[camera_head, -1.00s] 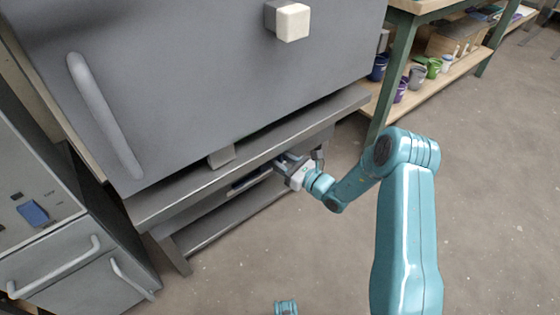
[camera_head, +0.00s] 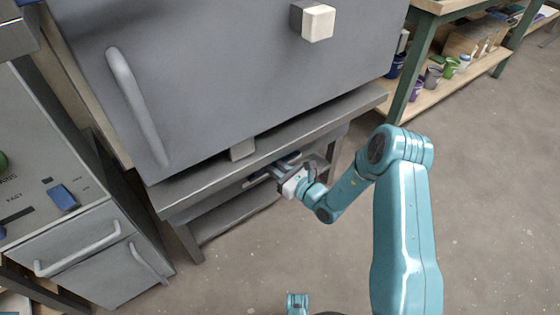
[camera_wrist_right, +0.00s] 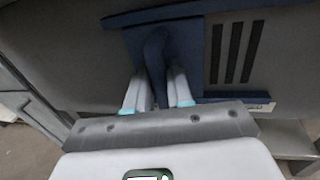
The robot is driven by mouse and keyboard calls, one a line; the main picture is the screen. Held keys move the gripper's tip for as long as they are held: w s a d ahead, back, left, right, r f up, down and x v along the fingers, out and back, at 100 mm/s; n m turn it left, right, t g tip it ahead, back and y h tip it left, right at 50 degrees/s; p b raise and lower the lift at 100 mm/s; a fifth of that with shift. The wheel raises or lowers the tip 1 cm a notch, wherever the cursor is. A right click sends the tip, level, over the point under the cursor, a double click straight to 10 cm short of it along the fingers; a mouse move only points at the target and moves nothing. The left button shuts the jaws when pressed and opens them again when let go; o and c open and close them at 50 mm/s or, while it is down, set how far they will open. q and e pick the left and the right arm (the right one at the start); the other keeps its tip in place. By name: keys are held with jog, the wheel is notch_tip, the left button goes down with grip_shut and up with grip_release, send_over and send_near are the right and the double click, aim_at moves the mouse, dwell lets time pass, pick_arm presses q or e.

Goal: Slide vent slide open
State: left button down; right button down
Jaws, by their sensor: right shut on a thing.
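The vent slide is a dark blue plate (camera_wrist_right: 190,58) with an upright blue handle (camera_wrist_right: 155,50), seen in the right wrist view. It sits between blue rails under the grey kiln (camera_head: 225,80). Three dark vent slots (camera_wrist_right: 233,52) show uncovered to the right of the plate. My right gripper (camera_wrist_right: 160,76) is shut on the handle, one finger on each side. In the head view, my right gripper (camera_head: 277,172) reaches under the kiln's front edge, where the slide is mostly hidden. My left gripper is not in view.
The kiln stand's ledge (camera_head: 300,130) overhangs my right gripper. A grey cabinet (camera_head: 120,270) with handles stands at the left. A wooden shelf (camera_head: 440,85) with several buckets is at the upper right. The floor (camera_head: 490,200) at the right is clear.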

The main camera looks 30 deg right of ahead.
jog(key=shift+a, duration=0.2)
jog(key=c, duration=1.2)
grip_release()
jog(key=shift+o, duration=0.2)
jog(key=shift+d, duration=0.1)
jog(key=shift+s, duration=0.1)
jog(key=p+v, duration=0.4)
jog(key=v, duration=1.2)
